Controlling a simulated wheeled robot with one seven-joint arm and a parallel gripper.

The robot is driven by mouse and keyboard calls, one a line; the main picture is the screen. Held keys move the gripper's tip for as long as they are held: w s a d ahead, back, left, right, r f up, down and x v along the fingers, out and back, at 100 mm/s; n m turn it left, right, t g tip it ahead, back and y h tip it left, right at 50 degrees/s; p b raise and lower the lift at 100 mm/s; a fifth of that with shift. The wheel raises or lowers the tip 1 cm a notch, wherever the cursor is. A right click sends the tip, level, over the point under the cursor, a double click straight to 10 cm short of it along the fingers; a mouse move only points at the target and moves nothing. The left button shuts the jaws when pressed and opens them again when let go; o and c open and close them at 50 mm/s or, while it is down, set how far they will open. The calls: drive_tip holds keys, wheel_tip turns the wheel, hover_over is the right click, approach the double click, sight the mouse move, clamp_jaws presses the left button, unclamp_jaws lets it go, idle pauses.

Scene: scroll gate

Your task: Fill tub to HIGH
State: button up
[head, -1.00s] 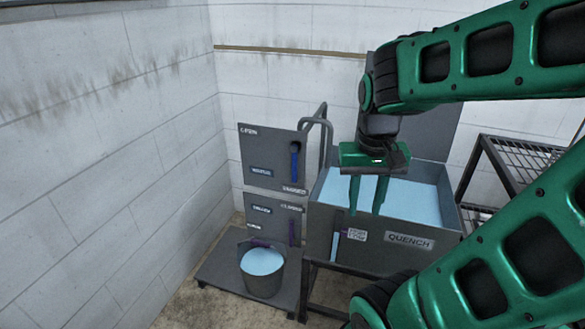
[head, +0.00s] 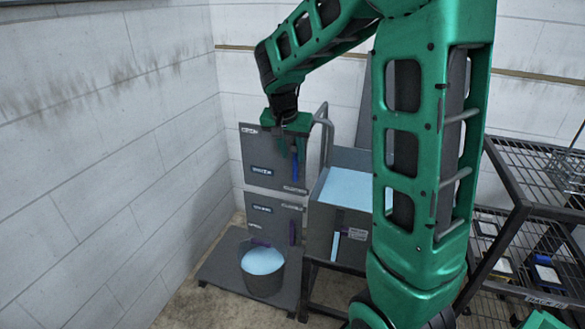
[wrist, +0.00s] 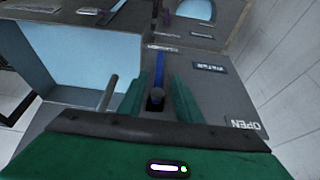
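The grey tub (head: 322,245) holds pale blue liquid (head: 347,187). Its front has a light blue vertical strip (head: 336,246) beside a small label too small to read. Left of it stands an upper grey panel (head: 262,160) with a blue lever (head: 295,168) hanging down. In the wrist view the blue lever (wrist: 159,66) points away from the OPEN label (wrist: 245,125). My gripper (head: 290,150) is at this panel. In the wrist view my gripper (wrist: 158,82) is open, its fingers on either side of the lever and its dark pivot knob; contact cannot be told.
A lower panel (head: 265,217) has a purple lever (head: 292,232). A bucket (head: 262,283) of blue liquid stands before it on a grey platform (head: 222,272). A bent grey pipe (head: 324,135) rises between panels and tub. A wire rack (head: 540,175) stands at right.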

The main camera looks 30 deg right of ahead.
sight(294, 166)
drive_tip(key=x, duration=0.7)
drive_tip(key=shift+d+f, duration=0.1)
drive_tip(key=shift+f, duration=0.15)
clamp_jaws()
drive_tip(key=shift+a, duration=0.2)
